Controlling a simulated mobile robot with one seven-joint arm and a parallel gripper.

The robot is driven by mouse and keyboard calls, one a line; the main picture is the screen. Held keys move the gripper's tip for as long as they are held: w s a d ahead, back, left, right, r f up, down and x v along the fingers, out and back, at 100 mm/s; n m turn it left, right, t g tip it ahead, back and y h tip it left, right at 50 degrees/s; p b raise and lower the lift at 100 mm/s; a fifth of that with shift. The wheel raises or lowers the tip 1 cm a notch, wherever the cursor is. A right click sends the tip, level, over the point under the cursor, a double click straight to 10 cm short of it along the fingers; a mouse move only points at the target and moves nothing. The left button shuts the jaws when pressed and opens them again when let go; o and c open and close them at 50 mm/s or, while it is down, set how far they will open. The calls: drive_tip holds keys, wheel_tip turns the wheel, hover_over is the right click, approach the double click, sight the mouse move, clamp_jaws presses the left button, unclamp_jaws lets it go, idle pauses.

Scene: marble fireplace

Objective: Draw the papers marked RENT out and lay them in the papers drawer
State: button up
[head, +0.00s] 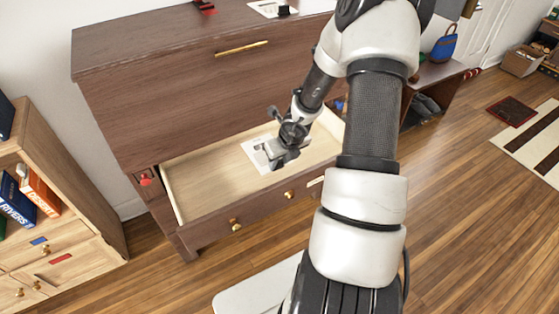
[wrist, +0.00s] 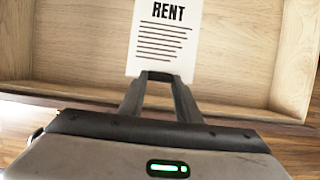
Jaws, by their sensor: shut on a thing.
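The white RENT sheet (wrist: 165,50) shows its heading and printed lines in the wrist view, its near edge between my fingertips. My gripper (wrist: 158,77) is shut on that edge. In the head view the papers (head: 250,157) show as a pale sheet at my gripper (head: 266,154), partly covered by it. They are over the pale wooden inside of the pulled-out drawer (head: 207,184). The drawer floor (wrist: 84,42) also shows around the sheet in the wrist view. I cannot tell whether the sheet touches the floor. The drawer otherwise looks empty where visible; my arm hides its right part.
The dark wooden cabinet (head: 165,95) rises behind the drawer. Another white sheet (head: 267,8) and a red object (head: 204,6) are on its top. A bookcase (head: 80,215) with books stands at the left. A low shelf with a blue bag (head: 444,46) is at the right.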

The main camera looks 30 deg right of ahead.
drive_tip(key=shift+f+b, duration=4.2)
drive_tip(key=shift+f, duration=0.85)
drive_tip(key=o, duration=1.2)
drive_tip(key=shift+r, duration=0.15)
wheel_tip(320, 180, up, 8)
drive_tip(key=p, duration=0.8)
